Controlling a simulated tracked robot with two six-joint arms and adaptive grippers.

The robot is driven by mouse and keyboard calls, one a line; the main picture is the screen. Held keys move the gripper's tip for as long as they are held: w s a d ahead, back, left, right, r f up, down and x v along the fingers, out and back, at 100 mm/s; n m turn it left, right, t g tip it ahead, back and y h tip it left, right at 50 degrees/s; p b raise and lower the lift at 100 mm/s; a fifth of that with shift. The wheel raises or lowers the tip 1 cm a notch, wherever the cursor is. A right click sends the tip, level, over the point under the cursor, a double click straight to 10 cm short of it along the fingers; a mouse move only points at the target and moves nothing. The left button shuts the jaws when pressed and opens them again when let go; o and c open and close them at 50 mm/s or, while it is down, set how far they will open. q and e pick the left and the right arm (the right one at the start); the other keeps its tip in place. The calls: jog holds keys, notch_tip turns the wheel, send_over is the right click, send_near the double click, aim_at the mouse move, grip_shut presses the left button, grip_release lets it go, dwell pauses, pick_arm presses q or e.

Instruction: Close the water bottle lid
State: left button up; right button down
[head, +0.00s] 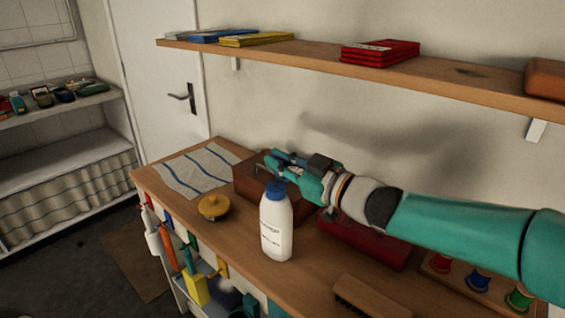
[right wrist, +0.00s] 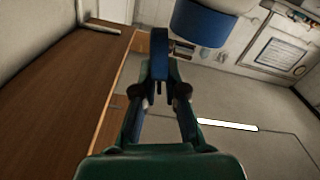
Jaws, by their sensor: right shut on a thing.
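The water bottle (head: 276,228) is white with dark print and stands upright near the front edge of the wooden counter. Its blue top (head: 275,188) is right at the fingers of my right gripper (head: 275,168), which reaches in from the right above it. In the right wrist view, the fingers are shut on a narrow blue piece, seemingly the lid (right wrist: 159,58). The wider blue cap part (right wrist: 201,22) shows beside it, at upper right. How the lid sits on the bottle is partly hidden by the gripper. I do not see my left gripper.
A brown box (head: 250,180) is behind the gripper and a red case (head: 360,240) to the right. A yellow round tin (head: 213,207) and a striped cloth (head: 198,170) lie left. A brush (head: 372,300) and spool rack (head: 440,268) are at right. A shelf (head: 330,65) runs above.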

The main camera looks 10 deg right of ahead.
jog(key=shift+f, duration=0.15)
jog(key=c, duration=1.4)
grip_release()
jog(key=shift+o, duration=0.2)
jog(key=v, duration=1.2)
